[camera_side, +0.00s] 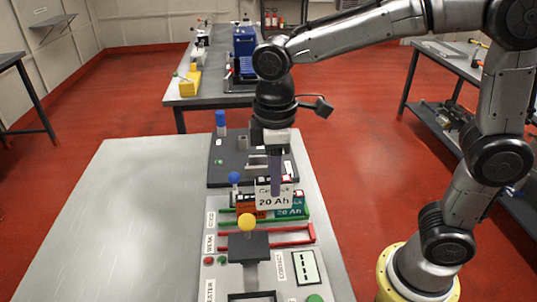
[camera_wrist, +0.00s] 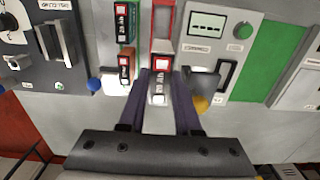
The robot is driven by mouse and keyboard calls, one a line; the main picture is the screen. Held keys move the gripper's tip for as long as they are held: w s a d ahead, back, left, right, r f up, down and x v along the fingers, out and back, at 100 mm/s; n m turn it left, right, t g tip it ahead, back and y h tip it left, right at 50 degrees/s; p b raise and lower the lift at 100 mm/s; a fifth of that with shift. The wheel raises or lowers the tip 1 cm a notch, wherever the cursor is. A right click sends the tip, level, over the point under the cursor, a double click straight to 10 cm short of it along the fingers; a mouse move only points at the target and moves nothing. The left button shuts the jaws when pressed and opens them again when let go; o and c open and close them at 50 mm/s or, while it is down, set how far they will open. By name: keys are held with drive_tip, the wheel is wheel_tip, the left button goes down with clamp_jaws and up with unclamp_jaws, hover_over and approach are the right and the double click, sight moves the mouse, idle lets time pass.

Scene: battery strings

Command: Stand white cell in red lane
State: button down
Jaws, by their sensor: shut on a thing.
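The red lane (camera_side: 312,235) looks empty in the side view. In the wrist view the red lane (camera_wrist: 163,45) lies just ahead of the cell, roughly in line with it. In the side view the cell overlaps the green lane behind; I cannot tell how high its base is.
The green lane (camera_side: 306,215) beside the red lane holds an orange cell (camera_wrist: 124,70) and a teal cell (camera_wrist: 125,32). A station with a yellow knob (camera_side: 247,222) and a meter (camera_side: 305,267) stand in front. A blue knob (camera_side: 234,178) is behind. The table's left side is clear.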

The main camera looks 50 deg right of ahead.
drive_tip(key=shift+f, duration=1.2)
drive_tip(key=shift+f, duration=0.1)
drive_tip(key=shift+f, duration=4.2)
drive_tip(key=shift+f, duration=0.2)
drive_tip(key=c, duration=0.5)
unclamp_jaws()
wheel_tip(320, 180, up, 14)
drive_tip(key=shift+f, duration=0.1)
